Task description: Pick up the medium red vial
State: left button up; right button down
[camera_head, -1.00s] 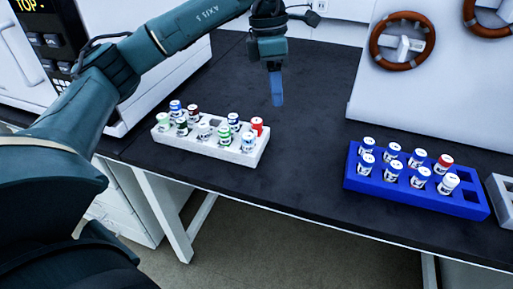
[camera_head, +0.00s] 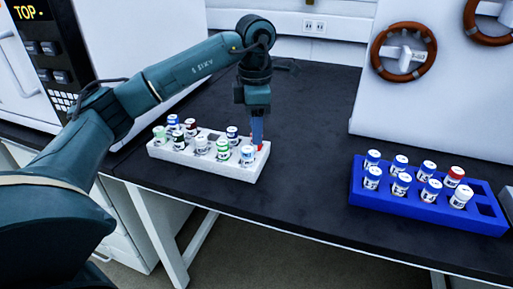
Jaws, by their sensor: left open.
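My left gripper (camera_head: 257,132) points down at the right end of the white rack (camera_head: 207,168). It is open, and its fingers cover most of a red-capped vial (camera_head: 261,148) there. I cannot tell whether the fingers are around that vial or just in front of it. A dark red-capped vial (camera_head: 190,124) stands in the back row of the same rack. Another red-capped vial (camera_head: 455,176) stands in the blue rack (camera_head: 425,211) on the right. Which one is the medium red vial is not clear from size. My right gripper is not in view.
Several green-, blue- and white-capped vials crowd the white rack; a blue-and-white vial (camera_head: 248,155) is close by the left gripper. A white machine with brown ring handles (camera_head: 404,47) stands at back right. The black bench (camera_head: 310,150) between the racks is clear.

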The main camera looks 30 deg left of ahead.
pick_arm(q)
notch_tip(320, 180, down, 3)
jog(key=shift+f, duration=0.1)
jog(key=c, duration=1.1)
